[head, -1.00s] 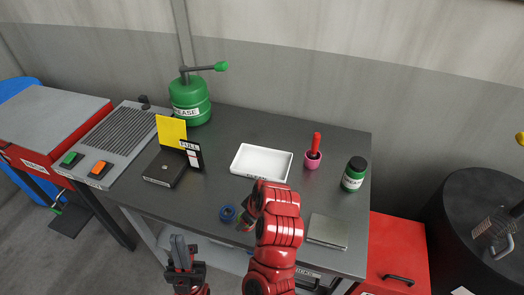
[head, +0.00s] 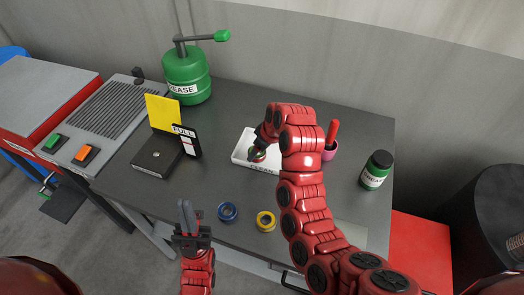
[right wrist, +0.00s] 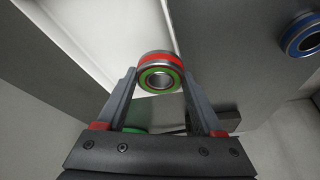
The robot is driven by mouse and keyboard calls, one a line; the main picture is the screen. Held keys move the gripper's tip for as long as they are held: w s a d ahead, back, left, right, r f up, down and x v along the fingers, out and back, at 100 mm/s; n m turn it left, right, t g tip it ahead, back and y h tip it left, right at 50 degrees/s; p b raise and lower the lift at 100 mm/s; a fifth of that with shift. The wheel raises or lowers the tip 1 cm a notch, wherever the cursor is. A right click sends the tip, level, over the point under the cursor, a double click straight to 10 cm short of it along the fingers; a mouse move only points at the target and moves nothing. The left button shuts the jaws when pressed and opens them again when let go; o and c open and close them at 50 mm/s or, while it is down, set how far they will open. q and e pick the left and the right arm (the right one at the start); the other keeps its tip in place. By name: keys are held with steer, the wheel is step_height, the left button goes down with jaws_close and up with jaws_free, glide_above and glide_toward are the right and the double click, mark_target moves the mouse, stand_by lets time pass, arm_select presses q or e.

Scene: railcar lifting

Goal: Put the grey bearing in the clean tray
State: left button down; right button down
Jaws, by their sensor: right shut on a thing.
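My right gripper (right wrist: 160,82) is shut on a grey metal bearing (right wrist: 160,72) with a red band and a green ring on its face. In the head view the right gripper (head: 256,150) holds this bearing (head: 259,155) at the white tray marked CLEAN (head: 240,157). The arm and fingers partly cover both, and I cannot tell whether the bearing touches the tray floor. My left gripper (head: 191,212) is at the table's front edge, empty, fingers close together; its opening is unclear.
A blue bearing (head: 228,212) and a yellow bearing (head: 266,221) lie near the front edge. A black box with a yellow flap (head: 163,112) stands left of the tray. A red-handled pink pot (head: 330,148) and a green jar (head: 376,170) stand right. A green grease can (head: 187,78) stands behind.

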steer(key=w, duration=0.1)
steer(key=w+p, duration=0.2)
steer(key=w, duration=0.1)
steer(key=shift+d+r, duration=0.2)
steer(key=shift+d, duration=0.1)
steer(key=shift+w+f, duration=0.25)
steer(key=shift+w, duration=0.15)
steer(key=shift+w+d+p, duration=0.1)
steer(key=shift+w+p, duration=0.05)
steer(key=shift+p, duration=0.2)
step_height(320, 180, down, 3)
steer(key=shift+f+p, duration=0.1)
steer(key=shift+p, duration=1)
steer(key=shift+f, duration=0.3)
jaws_free()
